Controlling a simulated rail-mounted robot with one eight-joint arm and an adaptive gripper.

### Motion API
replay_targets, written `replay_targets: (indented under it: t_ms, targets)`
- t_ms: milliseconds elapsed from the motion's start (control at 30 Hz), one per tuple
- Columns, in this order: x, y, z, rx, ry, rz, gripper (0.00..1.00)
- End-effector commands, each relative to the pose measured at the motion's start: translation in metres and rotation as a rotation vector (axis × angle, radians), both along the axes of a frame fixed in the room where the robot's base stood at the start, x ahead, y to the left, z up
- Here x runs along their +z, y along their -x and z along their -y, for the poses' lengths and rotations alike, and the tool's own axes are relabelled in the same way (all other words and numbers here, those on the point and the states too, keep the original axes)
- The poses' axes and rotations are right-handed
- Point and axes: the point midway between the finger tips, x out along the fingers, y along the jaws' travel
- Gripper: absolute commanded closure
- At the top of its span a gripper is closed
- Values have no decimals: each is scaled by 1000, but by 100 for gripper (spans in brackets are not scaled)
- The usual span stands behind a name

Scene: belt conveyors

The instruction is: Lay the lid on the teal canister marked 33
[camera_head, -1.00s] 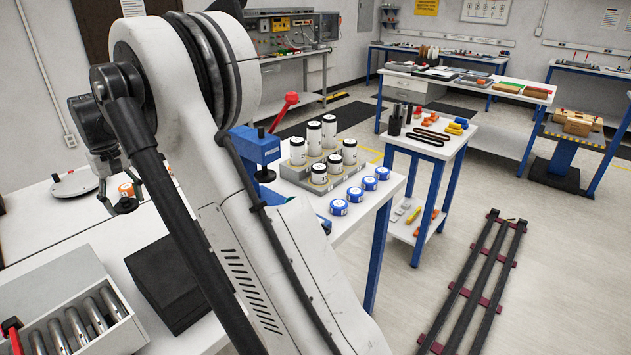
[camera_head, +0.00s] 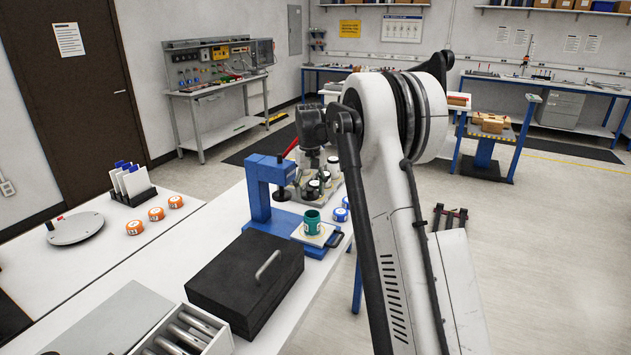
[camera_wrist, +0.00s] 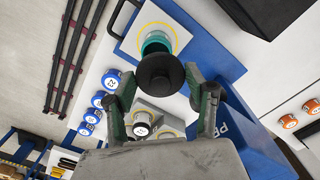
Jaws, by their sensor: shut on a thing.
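The teal canister (camera_head: 312,226) stands upright with its open top up on a pale plate at the blue press; its label is too small to read surely. In the wrist view the canister (camera_wrist: 156,42) shows on a white plate with a yellow ring. My gripper (camera_wrist: 160,80) is shut on a black round lid (camera_wrist: 158,66) with a small knob. The lid overlaps the near part of the canister's mouth in that view.
The blue press (camera_head: 258,190) stands just left of the canister, its dark foot (camera_head: 281,195) close by. A rack of white canisters (camera_wrist: 150,110) lies beneath my gripper. Blue-banded round pieces (camera_wrist: 111,80) stand beside it. A black box (camera_head: 247,280) with a handle is in front.

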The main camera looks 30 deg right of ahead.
Motion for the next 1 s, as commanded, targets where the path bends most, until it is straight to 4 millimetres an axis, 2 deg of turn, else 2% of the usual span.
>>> replay_targets:
  t_ms: [100,367,1000]
  targets:
    - [0,0,9,-9,0,0,62]
    - [-12,0,9,-8,0,0,62]
    - [-62,0,8,-8,0,0,62]
